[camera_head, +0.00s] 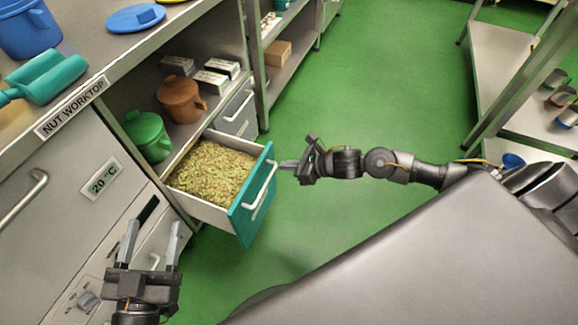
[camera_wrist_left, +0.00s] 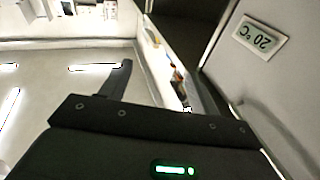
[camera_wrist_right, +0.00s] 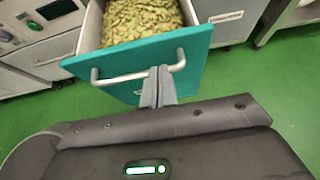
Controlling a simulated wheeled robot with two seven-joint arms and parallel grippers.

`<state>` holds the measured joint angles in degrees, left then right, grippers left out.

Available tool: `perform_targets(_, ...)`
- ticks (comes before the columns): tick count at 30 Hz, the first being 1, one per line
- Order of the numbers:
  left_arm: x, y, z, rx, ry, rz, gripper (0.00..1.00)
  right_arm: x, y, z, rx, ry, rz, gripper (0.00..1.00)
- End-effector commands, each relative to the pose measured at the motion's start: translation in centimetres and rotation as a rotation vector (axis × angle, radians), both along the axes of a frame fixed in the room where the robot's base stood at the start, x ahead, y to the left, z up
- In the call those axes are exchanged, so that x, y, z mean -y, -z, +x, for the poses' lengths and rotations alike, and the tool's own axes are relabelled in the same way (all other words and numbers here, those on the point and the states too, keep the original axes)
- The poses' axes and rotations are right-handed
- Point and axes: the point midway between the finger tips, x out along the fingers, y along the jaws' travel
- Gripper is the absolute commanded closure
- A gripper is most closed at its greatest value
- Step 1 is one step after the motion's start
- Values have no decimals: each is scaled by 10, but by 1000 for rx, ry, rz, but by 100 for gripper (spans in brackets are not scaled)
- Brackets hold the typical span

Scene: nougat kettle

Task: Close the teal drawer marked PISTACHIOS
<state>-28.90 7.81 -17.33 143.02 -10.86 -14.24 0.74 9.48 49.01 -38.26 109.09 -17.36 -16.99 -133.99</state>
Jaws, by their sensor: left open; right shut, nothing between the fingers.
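The teal-fronted drawer (camera_head: 247,205) is pulled out of the nut worktop unit and full of green chopped pistachios (camera_head: 213,172). Its metal bar handle (camera_head: 262,190) faces right. No PISTACHIOS marking is legible on it. My right gripper (camera_head: 284,165) is shut and empty, just right of the drawer front near the handle. In the right wrist view its closed fingertips (camera_wrist_right: 158,72) overlap the handle (camera_wrist_right: 135,72) in front of the teal front (camera_wrist_right: 198,45); I cannot tell whether they touch. My left gripper (camera_head: 150,228) is open and empty, low at left in front of the grey cabinet.
A green pot (camera_head: 148,136), a brown pot (camera_head: 181,100) and several small boxes stand on the shelf behind the drawer. A grey drawer (camera_head: 236,113) sits beyond it. A rack (camera_head: 500,75) stands at right. Green floor (camera_head: 350,90) is free between.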

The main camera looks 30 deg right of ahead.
Motion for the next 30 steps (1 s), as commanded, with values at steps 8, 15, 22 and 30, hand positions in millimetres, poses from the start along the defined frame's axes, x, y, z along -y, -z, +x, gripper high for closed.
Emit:
perform_targets(8,5,-21,-7,145,28,-80,38,-27,25,32,-2,1,2,100)
perform_targets(15,1,-29,-7,197,17,-110,38,-37,34,44,-2,1,1,100)
perform_targets(22,0,-30,-6,203,16,-113,38,-37,35,45,-2,1,1,100)
perform_targets(30,-1,-29,-6,207,15,-116,38,-37,35,48,-2,8,0,100)
